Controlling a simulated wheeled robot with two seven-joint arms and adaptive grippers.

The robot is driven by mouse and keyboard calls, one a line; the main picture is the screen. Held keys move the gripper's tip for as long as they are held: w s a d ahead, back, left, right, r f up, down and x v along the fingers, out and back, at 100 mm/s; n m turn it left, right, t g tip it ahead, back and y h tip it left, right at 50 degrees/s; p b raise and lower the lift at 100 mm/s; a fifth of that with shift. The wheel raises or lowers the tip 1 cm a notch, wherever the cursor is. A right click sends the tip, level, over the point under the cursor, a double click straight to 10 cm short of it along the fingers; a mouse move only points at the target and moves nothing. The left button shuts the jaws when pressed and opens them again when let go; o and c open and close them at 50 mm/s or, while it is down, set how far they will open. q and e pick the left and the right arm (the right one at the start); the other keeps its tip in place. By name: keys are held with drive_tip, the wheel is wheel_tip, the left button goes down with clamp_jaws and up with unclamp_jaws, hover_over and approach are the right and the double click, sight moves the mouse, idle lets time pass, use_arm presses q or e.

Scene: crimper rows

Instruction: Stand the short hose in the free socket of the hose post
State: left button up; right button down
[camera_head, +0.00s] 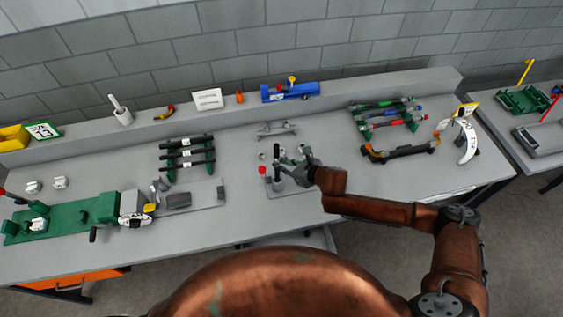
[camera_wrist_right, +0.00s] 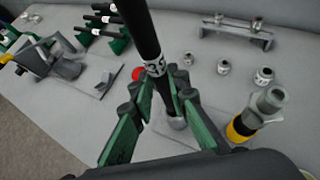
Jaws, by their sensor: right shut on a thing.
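My right gripper (camera_head: 290,170) is shut on a black short hose (camera_head: 277,157), which stands close to upright. In the right wrist view, the green-padded fingers of the gripper (camera_wrist_right: 162,78) close on the short hose (camera_wrist_right: 140,25) from both sides, just below its white marked band. A rounded grey piece (camera_wrist_right: 177,123) shows at its lower end; I cannot tell whether that end is inside a socket. A grey fitting with a yellow band (camera_wrist_right: 255,115) stands to the right, apart from the hose. The hose post is largely hidden by the gripper. My left gripper is not in view.
A red knob (camera_head: 262,170) is close to the left of the hose. Small metal fittings (camera_wrist_right: 223,67) and a grey rack (camera_head: 276,130) lie behind. Black hoses on a rack (camera_head: 187,153) and a green machine (camera_head: 60,222) are left. Coloured tools (camera_head: 388,113) are right.

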drive_tip(key=shift+f, duration=0.6)
drive_tip(key=shift+p, duration=0.65)
idle(1.6)
drive_tip(key=shift+f+b, duration=2.25)
drive_tip(key=shift+f, duration=1.55)
drive_tip(key=c, duration=1.8)
unclamp_jaws()
drive_tip(key=shift+o, duration=0.2)
drive_tip(key=v, duration=1.2)
